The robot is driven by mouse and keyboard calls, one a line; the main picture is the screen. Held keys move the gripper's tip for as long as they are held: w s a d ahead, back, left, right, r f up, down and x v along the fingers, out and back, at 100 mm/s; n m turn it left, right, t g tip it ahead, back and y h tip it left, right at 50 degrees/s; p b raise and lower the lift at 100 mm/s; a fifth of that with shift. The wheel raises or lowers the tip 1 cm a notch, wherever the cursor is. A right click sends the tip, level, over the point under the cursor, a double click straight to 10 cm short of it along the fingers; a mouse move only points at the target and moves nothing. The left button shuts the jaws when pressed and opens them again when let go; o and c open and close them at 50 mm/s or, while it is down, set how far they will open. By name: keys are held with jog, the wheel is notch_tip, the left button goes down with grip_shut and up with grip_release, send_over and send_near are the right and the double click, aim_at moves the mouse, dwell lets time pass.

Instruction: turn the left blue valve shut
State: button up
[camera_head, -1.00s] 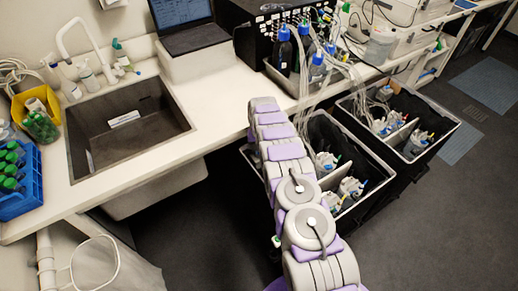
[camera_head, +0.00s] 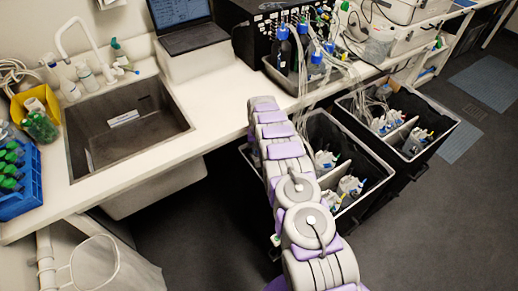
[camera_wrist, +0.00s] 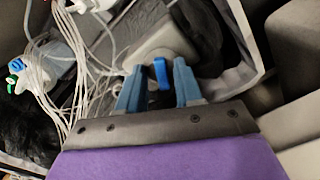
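In the wrist view, my gripper (camera_wrist: 160,88) has its two blue-grey fingers apart, one on each side of a small upright blue valve (camera_wrist: 161,73). Narrow gaps seem to show between the valve and the fingers. The valve sits at the end of a pale grey bottle or cap (camera_wrist: 157,45). Another blue valve (camera_wrist: 17,66) shows at the far left, beside a green piece. I cannot tell from the wrist view which one is the left valve. In the head view my arm reaches over the near black bin, and my gripper is hidden.
The near black bin (camera_head: 375,188) and far black bin (camera_head: 437,150) hold bottles with tubes. Thin pale tubes (camera_wrist: 78,85) run close to the left of my gripper. The bench (camera_head: 215,105) carries a sink and laptop. Dark floor is free at the right.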

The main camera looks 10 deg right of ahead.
jog(key=r, duration=0.3)
jog(key=r+p, duration=0.1)
jog(key=r, duration=0.3)
jog(key=shift+w+a, duration=0.1)
jog(key=shift+w, duration=0.1)
jog(key=shift+s+r+p, duration=0.1)
jog(key=shift+r+p, duration=0.2)
jog(key=shift+r, duration=0.1)
